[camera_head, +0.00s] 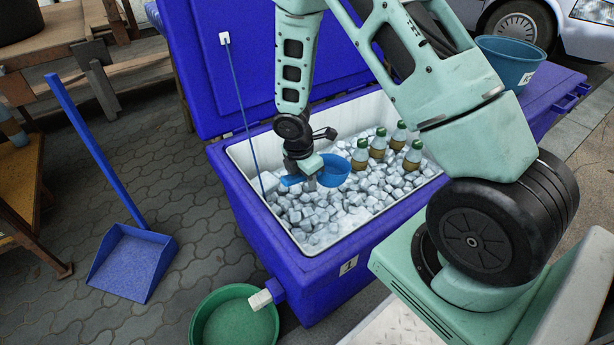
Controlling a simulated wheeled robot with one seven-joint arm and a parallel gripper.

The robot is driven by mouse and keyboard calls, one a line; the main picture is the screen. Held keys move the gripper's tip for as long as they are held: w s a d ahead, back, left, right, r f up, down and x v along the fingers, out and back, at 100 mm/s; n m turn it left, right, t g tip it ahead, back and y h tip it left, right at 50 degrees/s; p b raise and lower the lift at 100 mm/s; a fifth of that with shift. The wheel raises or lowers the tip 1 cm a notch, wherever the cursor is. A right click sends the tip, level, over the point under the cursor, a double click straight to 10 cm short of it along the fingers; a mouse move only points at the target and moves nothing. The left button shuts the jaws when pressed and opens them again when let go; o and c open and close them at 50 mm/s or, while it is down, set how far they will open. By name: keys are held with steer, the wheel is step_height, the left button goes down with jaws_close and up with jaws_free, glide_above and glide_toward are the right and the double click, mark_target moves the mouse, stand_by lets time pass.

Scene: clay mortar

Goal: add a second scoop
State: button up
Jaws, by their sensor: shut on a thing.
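My gripper (305,176) is shut on a blue scoop (333,172) inside the open blue ice chest (247,208). The scoop's round bowl is to the right of the jaws, and part of its handle shows at their left. The bowl is at the surface of the ice cubes (308,212) or just above it; I cannot tell which. Its inside looks blue, with no ice clearly visible in it. The ice fills much of the chest's white interior.
Several bottles with green caps (378,143) stand in the ice at the back right. The raised lid (240,70) is behind. A blue bucket (510,62) stands at the right. A green basin (236,318) and blue dustpan (131,262) are on the paving.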

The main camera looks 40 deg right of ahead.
steer(key=shift+y, duration=0.3)
step_height(320, 180, down, 14)
steer(key=b, duration=1.3)
steer(key=d, duration=0.8)
steer(key=shift+d+r+p, duration=0.2)
steer(key=shift+d+p, duration=0.1)
steer(key=shift+d, duration=0.05)
steer(key=shift+d+r, duration=0.2)
steer(key=shift+r, duration=0.05)
step_height(320, 180, up, 27)
steer(key=a+h+p, duration=0.2)
steer(key=p, duration=2)
steer(key=shift+a+p, duration=0.25)
steer(key=shift+p, duration=0.1)
